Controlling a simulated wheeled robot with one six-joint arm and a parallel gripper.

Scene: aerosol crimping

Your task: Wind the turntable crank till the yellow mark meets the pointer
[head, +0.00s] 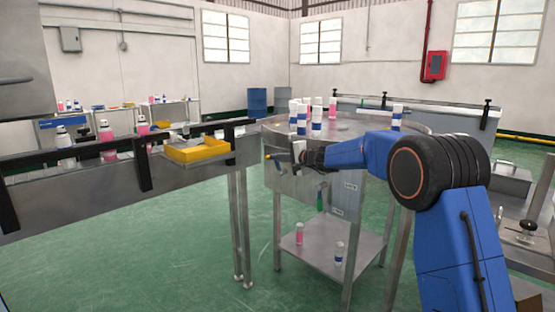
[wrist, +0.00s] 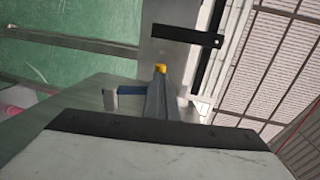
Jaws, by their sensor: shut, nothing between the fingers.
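The turntable (head: 345,128) is a round steel top on a frame at the middle of the head view, with several white-and-blue cans and a pink one on it. A green handle (head: 320,200), possibly the crank's, hangs at the table's front below my wrist. My gripper (head: 270,157) is at the table's left front edge, above and left of that handle and apart from it. In the wrist view my gripper (wrist: 159,72) is shut and empty, with yellow at its tip. A blue bar with a white end (wrist: 125,91) shows beside the fingers. I cannot make out the yellow mark or pointer.
A conveyor (head: 100,185) with black rails, pink bottles and a yellow tray (head: 198,150) runs close on the left. A lower shelf (head: 318,250) under the table holds two small bottles. Another conveyor (head: 450,117) stands behind. The green floor at front left is clear.

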